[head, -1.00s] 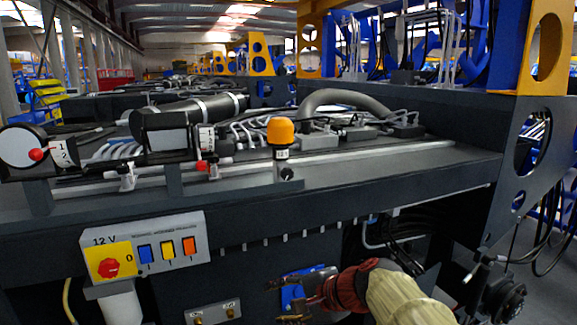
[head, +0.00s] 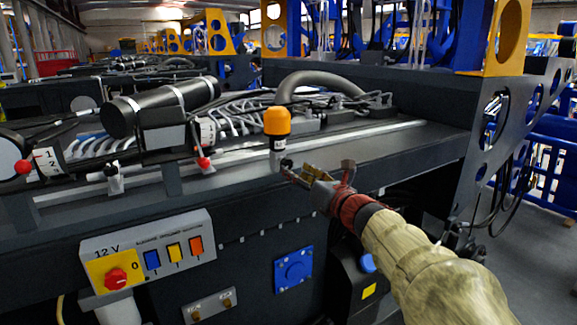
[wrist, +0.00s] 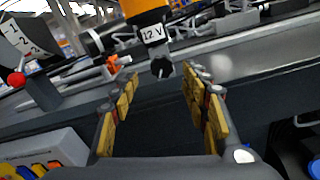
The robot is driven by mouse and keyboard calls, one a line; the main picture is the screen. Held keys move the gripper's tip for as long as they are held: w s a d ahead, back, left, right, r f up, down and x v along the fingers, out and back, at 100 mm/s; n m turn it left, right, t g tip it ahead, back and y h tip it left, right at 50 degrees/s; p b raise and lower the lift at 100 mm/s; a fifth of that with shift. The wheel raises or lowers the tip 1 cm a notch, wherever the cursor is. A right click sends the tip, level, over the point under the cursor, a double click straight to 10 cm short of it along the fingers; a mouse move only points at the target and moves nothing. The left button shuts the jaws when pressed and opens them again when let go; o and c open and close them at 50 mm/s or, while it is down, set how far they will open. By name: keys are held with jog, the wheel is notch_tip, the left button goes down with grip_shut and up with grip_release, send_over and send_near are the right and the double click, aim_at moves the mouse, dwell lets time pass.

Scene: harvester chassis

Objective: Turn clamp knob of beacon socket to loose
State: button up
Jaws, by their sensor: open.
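The clamp knob (wrist: 162,68) is a small dark knob with a light mark, low on the socket under the "12 V" label. In the head view the knob (head: 287,164) is close to my fingertips. My gripper (head: 290,172) is open and empty, reaching up from the lower right. In the wrist view the knob lies ahead, between the two yellow-padded fingers (wrist: 162,98) and beyond their tips. I see no contact.
A control box (head: 148,250) with a red knob and coloured switches is on the chassis front at lower left. Red-tipped levers (head: 203,162) stand left of the beacon. A blue socket cover (head: 293,271) is below. Hoses and cables lie behind the beacon.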

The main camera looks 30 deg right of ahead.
aim_at(288, 165)
jog(key=w+p, duration=0.1)
jog(key=w, duration=0.4)
jog(key=shift+d, duration=0.1)
jog(key=c, duration=0.3)
jog(key=c, duration=0.8)
jog(key=shift+c, duration=0.3)
